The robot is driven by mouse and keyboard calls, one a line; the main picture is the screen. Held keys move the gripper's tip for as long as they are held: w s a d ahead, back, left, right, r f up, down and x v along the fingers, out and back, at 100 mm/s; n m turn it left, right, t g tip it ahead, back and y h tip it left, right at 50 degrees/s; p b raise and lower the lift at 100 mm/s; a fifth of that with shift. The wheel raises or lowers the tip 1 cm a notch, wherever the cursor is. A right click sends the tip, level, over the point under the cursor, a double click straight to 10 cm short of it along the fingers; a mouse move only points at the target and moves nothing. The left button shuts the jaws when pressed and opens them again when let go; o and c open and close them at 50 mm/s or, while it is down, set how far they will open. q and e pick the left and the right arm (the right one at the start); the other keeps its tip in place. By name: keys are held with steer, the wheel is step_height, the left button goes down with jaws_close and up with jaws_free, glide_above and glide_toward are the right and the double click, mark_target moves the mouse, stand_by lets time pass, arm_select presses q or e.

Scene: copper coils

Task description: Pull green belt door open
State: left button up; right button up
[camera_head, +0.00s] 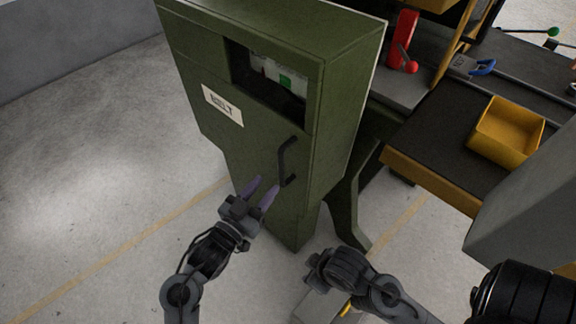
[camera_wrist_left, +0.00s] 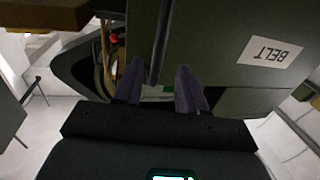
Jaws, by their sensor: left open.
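The green belt door (camera_head: 235,150) is the front of a tall green cabinet and carries a white BELT label (camera_head: 222,104). It looks shut. Its dark bar handle (camera_head: 286,161) is at the right side of the door. My left gripper (camera_head: 262,190) is open, just below and left of the handle. In the left wrist view the handle (camera_wrist_left: 160,50) shows between and beyond the two purple fingertips of the left gripper (camera_wrist_left: 158,85); I cannot tell whether they touch it.
A workbench with a yellow bin (camera_head: 507,130) stands to the right of the cabinet. A red part (camera_head: 402,38) and a blue-handled tool (camera_head: 482,68) are behind. The concrete floor (camera_head: 80,190) left of the cabinet is clear.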

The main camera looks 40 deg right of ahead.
mark_target(280, 169)
arm_select(q)
steer(key=b+x, duration=0.1)
steer(key=x, duration=0.7)
steer(key=shift+d+b, duration=0.2)
steer(key=shift+b, duration=0.2)
steer(key=shift+c, duration=0.5)
jaws_close()
